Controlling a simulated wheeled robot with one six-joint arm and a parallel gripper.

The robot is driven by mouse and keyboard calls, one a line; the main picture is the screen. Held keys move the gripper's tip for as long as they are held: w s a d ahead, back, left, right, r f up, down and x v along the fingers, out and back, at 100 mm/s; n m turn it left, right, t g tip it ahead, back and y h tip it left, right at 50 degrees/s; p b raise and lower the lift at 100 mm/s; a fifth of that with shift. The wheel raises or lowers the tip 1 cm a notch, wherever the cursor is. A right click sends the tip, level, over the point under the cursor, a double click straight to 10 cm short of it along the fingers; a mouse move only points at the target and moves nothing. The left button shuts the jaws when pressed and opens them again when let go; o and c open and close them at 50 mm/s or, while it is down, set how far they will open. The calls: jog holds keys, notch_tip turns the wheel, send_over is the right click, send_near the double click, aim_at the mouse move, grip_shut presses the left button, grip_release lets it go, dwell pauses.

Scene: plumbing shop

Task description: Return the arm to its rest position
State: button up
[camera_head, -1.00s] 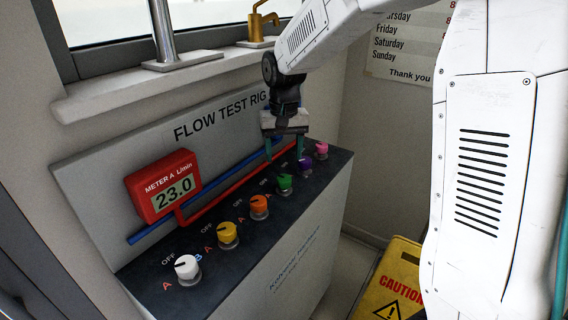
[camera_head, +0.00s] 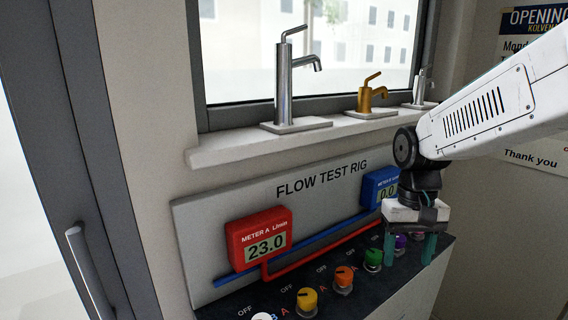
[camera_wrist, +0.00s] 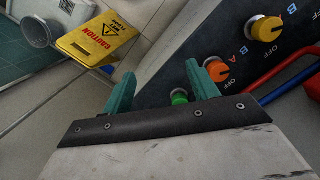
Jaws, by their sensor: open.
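My gripper (camera_head: 409,249) hangs over the right part of the flow test rig (camera_head: 190,230), its two green fingers pointing down and apart, with nothing between them. In the head view the fingers overlap the area of the green knob (camera_head: 373,259) and the purple knob (camera_head: 400,244). In the wrist view the fingers (camera_wrist: 163,84) show spread, with the green knob (camera_wrist: 179,97) and the orange knob (camera_wrist: 217,69) near the right finger. I cannot tell how far above the knobs they are. My white arm reaches in from the right.
The red meter (camera_head: 260,240) reads 23.0; the blue meter (camera_head: 381,189) is partly hidden by my gripper. Taps, one of them brass (camera_head: 368,95), stand on the sill (camera_head: 240,150) above the rig. A yellow caution sign (camera_wrist: 95,38) stands on the floor.

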jog(key=s+d+r+t, duration=0.1)
jog(key=s+r, duration=0.1)
jog(key=s, duration=0.7)
jog(key=s+r+t, duration=0.1)
jog(key=s+r, duration=0.1)
jog(key=s, duration=0.8)
jog(key=shift+s+d+r+n+t, duration=0.2)
jog(key=shift+d+n+t, duration=0.1)
jog(key=shift+d+t, duration=0.1)
jog(key=shift+a, duration=0.15)
dwell(0.5)
